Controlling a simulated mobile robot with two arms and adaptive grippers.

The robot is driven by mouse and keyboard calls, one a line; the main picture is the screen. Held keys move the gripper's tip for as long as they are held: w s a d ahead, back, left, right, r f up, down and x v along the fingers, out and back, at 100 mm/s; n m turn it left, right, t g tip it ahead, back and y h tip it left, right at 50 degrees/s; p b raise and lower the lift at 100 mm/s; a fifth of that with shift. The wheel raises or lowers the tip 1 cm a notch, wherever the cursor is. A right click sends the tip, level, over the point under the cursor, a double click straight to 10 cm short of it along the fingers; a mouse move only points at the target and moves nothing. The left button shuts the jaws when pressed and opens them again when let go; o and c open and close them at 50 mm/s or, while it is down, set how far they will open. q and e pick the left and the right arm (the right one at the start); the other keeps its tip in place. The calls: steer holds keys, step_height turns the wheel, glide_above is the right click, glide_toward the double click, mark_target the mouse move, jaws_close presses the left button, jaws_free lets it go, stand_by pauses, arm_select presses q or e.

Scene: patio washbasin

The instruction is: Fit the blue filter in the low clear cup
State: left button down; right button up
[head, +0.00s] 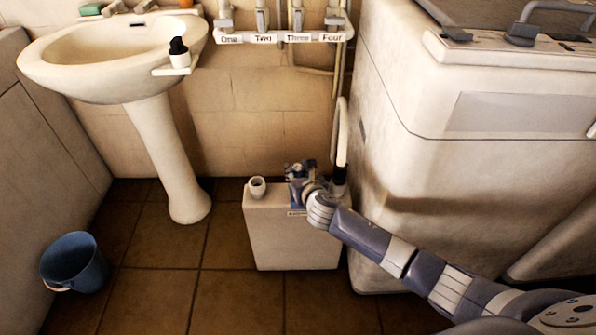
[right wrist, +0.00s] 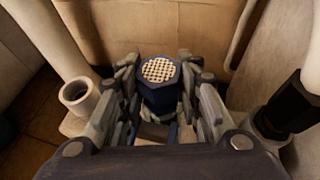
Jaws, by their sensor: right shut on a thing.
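My right gripper (head: 299,172) is over the top of the pale box-shaped tank (head: 292,240) by the wall. In the right wrist view, its fingers (right wrist: 160,90) are closed on both sides of the blue filter (right wrist: 160,98). The filter is dark blue and many-sided, stands upright and has a pale grid on its top face. A greyish rim shows just under it, but I cannot tell whether this is the clear cup or whether the filter sits in it. The low clear cup cannot be made out for sure. My left gripper is out of view.
A white open-topped round neck (right wrist: 78,96) stands left of the filter and a black cylinder (right wrist: 290,104) stands right of it. The washbasin (head: 110,55) is at the left, a blue bucket (head: 75,262) on the floor, and a large pale cabinet (head: 440,150) at the right.

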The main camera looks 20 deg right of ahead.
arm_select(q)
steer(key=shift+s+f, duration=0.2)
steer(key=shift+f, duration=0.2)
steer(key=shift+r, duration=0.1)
arm_select(e)
steer(key=shift+f, duration=0.15)
steer(key=shift+r, duration=0.25)
steer(key=shift+r+p, duration=0.15)
steer(key=shift+p, duration=0.3)
steer(key=shift+r, duration=0.2)
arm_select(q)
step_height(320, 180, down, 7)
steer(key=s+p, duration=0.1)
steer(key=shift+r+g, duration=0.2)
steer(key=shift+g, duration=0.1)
arm_select(e)
steer(key=shift+r, duration=0.2)
stand_by(1.1)
